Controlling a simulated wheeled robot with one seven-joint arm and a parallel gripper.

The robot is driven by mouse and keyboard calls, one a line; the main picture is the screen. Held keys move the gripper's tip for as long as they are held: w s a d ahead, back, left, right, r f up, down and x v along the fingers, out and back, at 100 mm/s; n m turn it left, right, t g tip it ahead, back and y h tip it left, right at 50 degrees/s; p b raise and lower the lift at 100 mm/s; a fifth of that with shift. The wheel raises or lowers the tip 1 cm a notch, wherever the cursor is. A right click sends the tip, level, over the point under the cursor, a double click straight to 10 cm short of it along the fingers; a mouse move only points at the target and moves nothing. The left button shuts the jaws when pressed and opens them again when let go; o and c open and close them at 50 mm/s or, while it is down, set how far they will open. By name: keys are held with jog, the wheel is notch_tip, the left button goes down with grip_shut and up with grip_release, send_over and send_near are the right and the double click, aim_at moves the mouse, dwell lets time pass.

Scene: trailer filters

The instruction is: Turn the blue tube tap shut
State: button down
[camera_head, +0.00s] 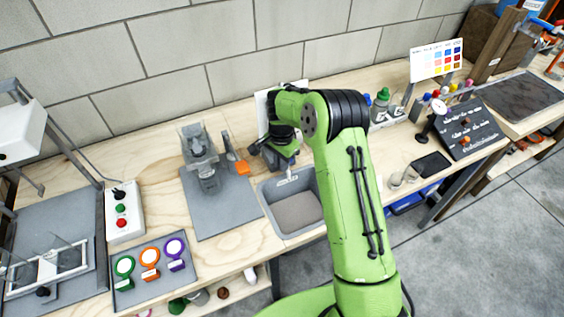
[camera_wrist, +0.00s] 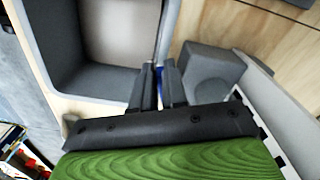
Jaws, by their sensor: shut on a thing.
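My gripper (camera_wrist: 157,88) shows in the wrist view with its two dark fingers close together. A small blue piece (camera_wrist: 159,72), which looks like the blue tube tap, shows between the fingertips. The fingers hide most of it, so its angle cannot be told. In the head view my gripper (camera_head: 279,152) is low at the back edge of the grey basin, and my green arm covers much of that spot. The tap cannot be made out in the head view.
The grey basin (camera_head: 268,206) is sunk in the wooden bench; its wall (camera_wrist: 45,50) fills the wrist view's upper left. A grey block (camera_wrist: 205,62) stands close to the fingers. A grey fixture (camera_head: 203,165) and an orange piece (camera_head: 242,168) are left of the basin. Bottles (camera_head: 381,97) stand right.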

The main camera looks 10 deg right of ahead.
dwell(0.3)
jog(key=c, duration=1.2)
grip_release()
jog(key=shift+o, duration=0.2)
